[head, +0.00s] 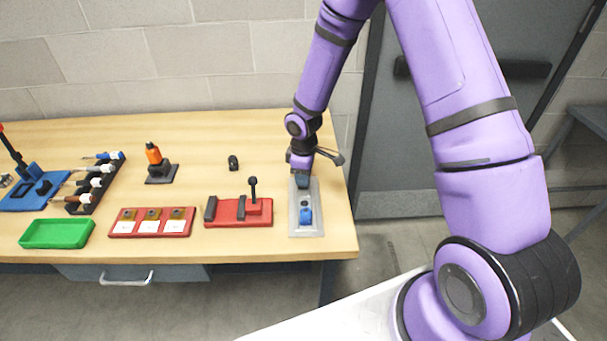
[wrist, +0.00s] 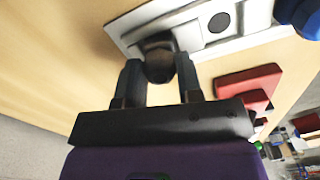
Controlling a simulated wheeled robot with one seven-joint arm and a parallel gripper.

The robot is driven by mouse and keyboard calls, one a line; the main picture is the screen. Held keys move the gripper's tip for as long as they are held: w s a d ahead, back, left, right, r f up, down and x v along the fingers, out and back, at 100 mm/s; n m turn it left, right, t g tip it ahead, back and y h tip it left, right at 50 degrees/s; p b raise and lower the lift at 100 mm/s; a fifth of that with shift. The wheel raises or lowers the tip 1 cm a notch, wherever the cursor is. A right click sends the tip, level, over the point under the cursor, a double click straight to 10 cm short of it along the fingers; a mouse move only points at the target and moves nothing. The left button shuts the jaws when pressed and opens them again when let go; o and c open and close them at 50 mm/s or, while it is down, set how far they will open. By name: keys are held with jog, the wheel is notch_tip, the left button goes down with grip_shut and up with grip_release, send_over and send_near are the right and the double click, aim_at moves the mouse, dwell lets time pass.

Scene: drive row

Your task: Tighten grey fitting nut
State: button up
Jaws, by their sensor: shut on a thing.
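A light grey plate (head: 292,222) lies at the right end of the bench; it also shows at the top of the wrist view (wrist: 190,22). My gripper (head: 302,181) is over the far part of the plate. In the wrist view its two dark fingers (wrist: 158,68) stand on both sides of a dark grey rounded nut (wrist: 158,62) and are shut on it. The nut sits at the plate; its lower end and thread are hidden. A blue fitting (head: 306,217) stands on the near part of the plate and shows at the wrist view's corner (wrist: 300,14).
Left of the plate is a red fixture (head: 230,214) with a black upright lever (head: 253,187). Farther left are a red tray (head: 150,228), a green tray (head: 55,234), a screwdriver rack (head: 97,186) and an orange-topped tool (head: 154,155). A small black part (head: 233,162) lies behind.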

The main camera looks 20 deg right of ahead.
jog(key=shift+m, duration=1.3)
jog(key=o, duration=0.9)
jog(key=shift+o, duration=0.2)
jog(key=shift+r, duration=0.1)
notch_tip(320, 180, up, 11)
jog(key=shift+f, duration=0.2)
jog(key=shift+r, duration=0.1)
